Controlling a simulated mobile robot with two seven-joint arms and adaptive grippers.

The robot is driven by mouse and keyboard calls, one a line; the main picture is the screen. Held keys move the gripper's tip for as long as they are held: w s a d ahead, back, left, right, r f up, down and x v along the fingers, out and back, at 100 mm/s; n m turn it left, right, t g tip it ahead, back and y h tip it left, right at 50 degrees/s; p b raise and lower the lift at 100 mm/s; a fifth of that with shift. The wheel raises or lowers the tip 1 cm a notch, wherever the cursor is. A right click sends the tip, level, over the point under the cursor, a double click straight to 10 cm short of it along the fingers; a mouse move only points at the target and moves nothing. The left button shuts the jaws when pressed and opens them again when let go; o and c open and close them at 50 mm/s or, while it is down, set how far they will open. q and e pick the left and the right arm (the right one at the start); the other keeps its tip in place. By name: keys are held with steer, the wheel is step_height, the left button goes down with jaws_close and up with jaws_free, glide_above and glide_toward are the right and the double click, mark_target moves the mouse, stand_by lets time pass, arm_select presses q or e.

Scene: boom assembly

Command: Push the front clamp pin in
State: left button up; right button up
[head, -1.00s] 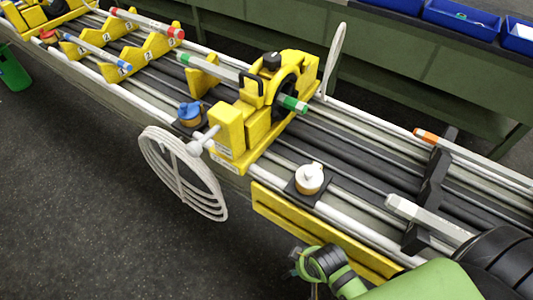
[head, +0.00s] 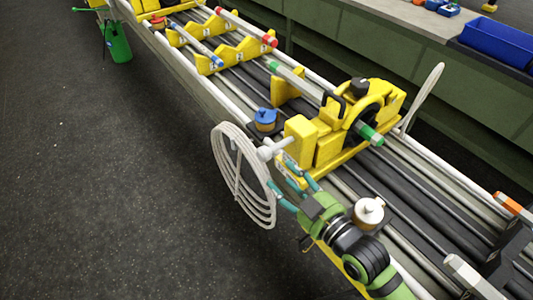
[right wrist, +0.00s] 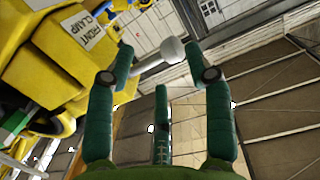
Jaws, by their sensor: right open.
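The front clamp (head: 325,140) is a yellow block on the rails, and the right wrist view shows its "FRONT CLAMP" label (right wrist: 83,30). Its pin (head: 272,148) is a light grey rod with a round knob, sticking out from the clamp's near side. In the right wrist view the pin's knob (right wrist: 172,50) shows between the fingertips, further out. My right gripper (head: 285,176) is open, with teal fingers just below the pin in the head view. It also shows in the right wrist view (right wrist: 159,58), and nothing is gripped. My left gripper is not in view.
A blue-topped pot (head: 266,119) and a white-topped pot (head: 368,212) sit on the near rails. A green-ended rod (head: 369,134) passes through the clamp. Open floor lies left.

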mark_target(269, 158)
steer(key=shift+w+a+r+t+y, duration=0.15)
steer(key=shift+w+a+r+y, duration=0.1)
steer(key=shift+r, duration=0.2)
steer(key=shift+w+a+r+t+y, duration=0.15)
steer(key=shift+r+y, duration=0.1)
steer(key=shift+r, duration=0.15)
steer(key=p+x, duration=0.2)
steer(key=x, duration=0.3)
steer(key=shift+w+a+r, duration=0.1)
steer(key=shift+w+a, duration=0.15)
steer(key=shift+w, duration=0.05)
steer(key=shift+w+a, duration=0.25)
steer(key=shift+w, duration=0.15)
steer(key=shift+c, duration=0.4)
jaws_close()
steer(key=shift+d, duration=0.1)
